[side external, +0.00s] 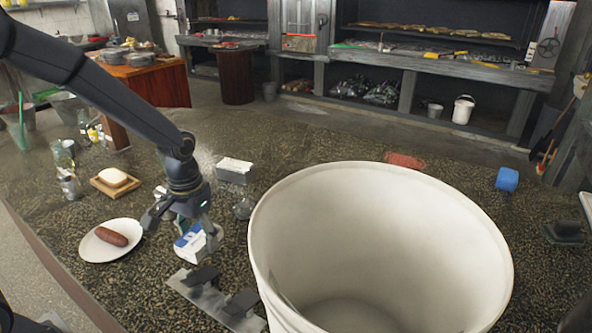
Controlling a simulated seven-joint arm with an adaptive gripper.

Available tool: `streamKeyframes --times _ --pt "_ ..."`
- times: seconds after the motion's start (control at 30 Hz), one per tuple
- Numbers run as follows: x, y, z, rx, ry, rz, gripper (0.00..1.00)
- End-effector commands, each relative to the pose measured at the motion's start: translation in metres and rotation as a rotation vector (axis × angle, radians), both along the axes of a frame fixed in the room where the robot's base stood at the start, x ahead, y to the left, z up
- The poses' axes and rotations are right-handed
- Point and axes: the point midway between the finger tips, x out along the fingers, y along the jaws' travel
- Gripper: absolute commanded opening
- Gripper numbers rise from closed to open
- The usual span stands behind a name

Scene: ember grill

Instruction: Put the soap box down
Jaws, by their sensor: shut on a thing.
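The soap box (193,246), a small white carton with blue and green print, is between the fingers of my gripper (183,222). My gripper points down and is shut on it. The box is low over the dark speckled counter (150,275), slightly tilted. I cannot tell whether its bottom touches the counter. Part of the box is hidden by the fingers.
A white plate (88,246) with a sausage (111,236) is left of the box. A large white bucket (375,180) stands to the right. A metal piece with black handles (205,296) lies in front. A grey-white block (235,171) is behind. Bare counter lies between plate and metal piece.

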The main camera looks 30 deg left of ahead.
Motion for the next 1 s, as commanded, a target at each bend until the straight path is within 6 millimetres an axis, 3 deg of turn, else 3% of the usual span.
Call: streamKeyframes --times 0.2,0.33,0.43,0.57,0.77,1.0 --pt "-0.037 -0.051 0.057 -0.003 -0.012 -0.006 0.26" --pt "-0.052 -0.075 0.082 -0.002 -0.009 -0.066 0.26" --pt "-0.05 -0.086 0.089 -0.002 -0.004 -0.102 0.26" --pt "-0.03 -0.094 0.079 0.0 0.001 -0.114 0.26" --pt "0.024 -0.106 0.055 0.0 0.0 -0.111 0.26" --pt "0.064 -0.115 0.011 0.0 0.001 -0.111 0.26"
